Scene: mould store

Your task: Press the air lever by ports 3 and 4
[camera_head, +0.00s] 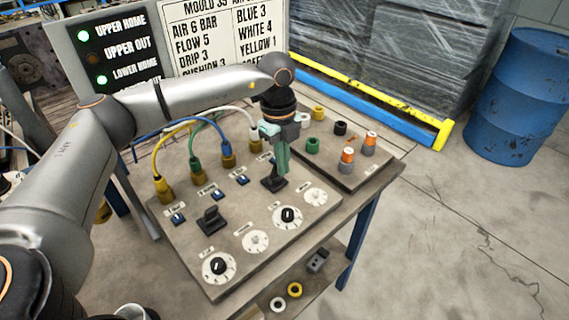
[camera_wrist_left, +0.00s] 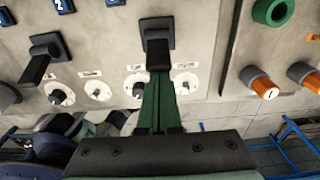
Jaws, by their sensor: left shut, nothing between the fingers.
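The panel (camera_head: 190,245) carries two black levers. The right-hand lever (camera_head: 272,184) is below the sockets with the blue hose (camera_head: 228,153) and the white hose (camera_head: 256,144); the port numbers are too small to read. My left gripper (camera_head: 282,168), with green fingers, is shut and empty right at this lever. In the left wrist view, the green fingertips (camera_wrist_left: 158,82) meet or overlap the end of that lever (camera_wrist_left: 158,52); I cannot tell if they touch. The other black lever (camera_head: 210,220) stands to the left. My right gripper is not in view.
Dials (camera_head: 288,216) line the panel's front edge. Yellow (camera_head: 157,165) and green hoses (camera_head: 192,150) rise at the left. Orange-topped grey pieces (camera_head: 369,143) and a green ring (camera_head: 313,146) are on the board at right. A status board (camera_head: 105,45) stands behind.

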